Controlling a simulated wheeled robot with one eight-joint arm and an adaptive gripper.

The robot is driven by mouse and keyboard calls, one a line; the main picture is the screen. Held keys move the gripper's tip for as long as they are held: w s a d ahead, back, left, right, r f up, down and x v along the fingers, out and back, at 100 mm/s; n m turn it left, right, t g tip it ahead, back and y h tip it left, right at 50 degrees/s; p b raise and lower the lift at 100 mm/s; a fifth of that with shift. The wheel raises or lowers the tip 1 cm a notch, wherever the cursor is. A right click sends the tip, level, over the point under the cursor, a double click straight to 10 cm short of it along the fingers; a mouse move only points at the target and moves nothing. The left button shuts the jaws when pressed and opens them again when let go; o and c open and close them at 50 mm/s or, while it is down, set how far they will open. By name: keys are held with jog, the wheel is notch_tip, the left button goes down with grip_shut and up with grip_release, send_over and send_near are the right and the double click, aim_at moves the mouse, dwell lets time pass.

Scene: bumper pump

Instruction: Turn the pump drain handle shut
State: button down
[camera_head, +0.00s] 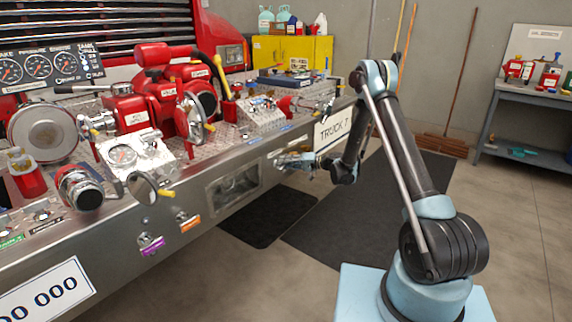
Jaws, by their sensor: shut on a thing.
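My gripper (293,161) is at the front face of the steel bumper (215,177), right of the recessed panel and below the left end of the TRUCK 7 plate. Its fingers are shut on a small part there, apparently a handle; the fingers hide most of it and no label on it can be read. Two other small handles show on the bumper face, one above an orange tag (190,223) and one above a purple tag (153,245). Their lettering is too small to read.
The red pump (130,108), gauges, valves and a hose nozzle crowd the bumper top. The TRUCK 7 plate (333,128) is close beside my gripper. A yellow cabinet (292,52) and a grey bench (520,95) stand behind. The floor and dark mats ahead are clear.

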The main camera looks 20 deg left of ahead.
jog(key=shift+w+f+m+y, duration=0.1)
jog(key=shift+f+m+y, duration=0.2)
jog(key=shift+m, duration=0.55)
jog(key=shift+w+f+m+y, duration=0.15)
jog(key=shift+m+y, duration=0.25)
jog(key=shift+m, duration=0.45)
jog(key=shift+d+f, duration=0.1)
jog(key=c, duration=1.7)
grip_release()
jog(key=shift+s, duration=0.1)
jog(key=d, duration=1.2)
jog(key=shift+f, duration=0.1)
